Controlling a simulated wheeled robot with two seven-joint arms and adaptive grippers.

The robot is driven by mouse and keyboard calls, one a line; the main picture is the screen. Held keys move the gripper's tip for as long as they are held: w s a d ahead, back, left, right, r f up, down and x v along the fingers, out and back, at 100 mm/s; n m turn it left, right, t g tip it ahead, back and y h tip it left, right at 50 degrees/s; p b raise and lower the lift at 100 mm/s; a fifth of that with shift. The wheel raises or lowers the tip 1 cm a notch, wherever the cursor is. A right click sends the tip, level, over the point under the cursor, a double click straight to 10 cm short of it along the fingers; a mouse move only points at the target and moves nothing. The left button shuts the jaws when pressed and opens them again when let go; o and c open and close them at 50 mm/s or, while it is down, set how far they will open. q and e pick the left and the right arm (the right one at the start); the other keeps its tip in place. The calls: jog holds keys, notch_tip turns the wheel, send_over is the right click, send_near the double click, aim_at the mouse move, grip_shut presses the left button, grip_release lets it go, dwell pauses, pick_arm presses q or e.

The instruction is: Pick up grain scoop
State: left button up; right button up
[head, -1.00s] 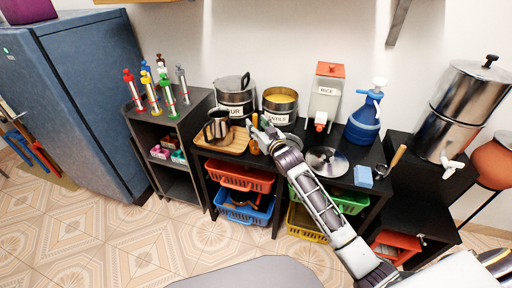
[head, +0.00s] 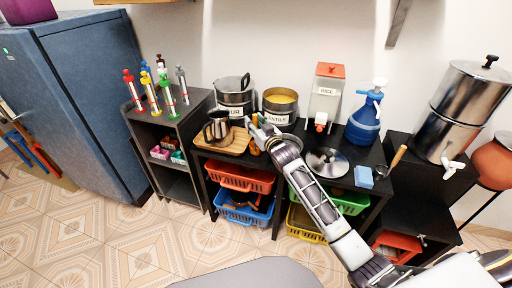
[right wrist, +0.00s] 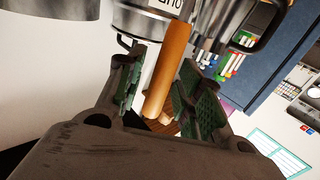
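A wooden handle (right wrist: 170,70), seemingly the grain scoop's, stands between the fingers of my right gripper (right wrist: 160,98) in the right wrist view. The two green-padded fingers are spread on either side of it, with gaps showing. The scoop's far end is not clear in that view. In the head view the handle shows as a small orange-brown piece (head: 254,148) beside my right gripper (head: 256,124), at the wooden tray's right end. My left gripper is not in view.
A metal pitcher (head: 217,127) stands on the wooden tray (head: 236,142). Labelled pots, the flour pot (head: 235,98) and the lentil pot (head: 280,104), stand behind. A rice dispenser (head: 326,98), blue sprayer (head: 364,122) and round metal lid (head: 328,162) are to the right.

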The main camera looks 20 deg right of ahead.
grip_shut()
jog(key=shift+r, duration=0.1)
jog(key=shift+r, duration=0.85)
pick_arm(q)
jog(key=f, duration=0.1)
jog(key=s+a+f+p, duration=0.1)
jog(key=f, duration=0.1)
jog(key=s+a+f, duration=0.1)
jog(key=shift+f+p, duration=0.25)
jog(key=shift+p, duration=0.15)
pick_arm(e)
notch_tip(320, 180, up, 8)
jog(key=shift+r, duration=0.1)
jog(key=shift+c, duration=1.7)
grip_release()
grip_shut()
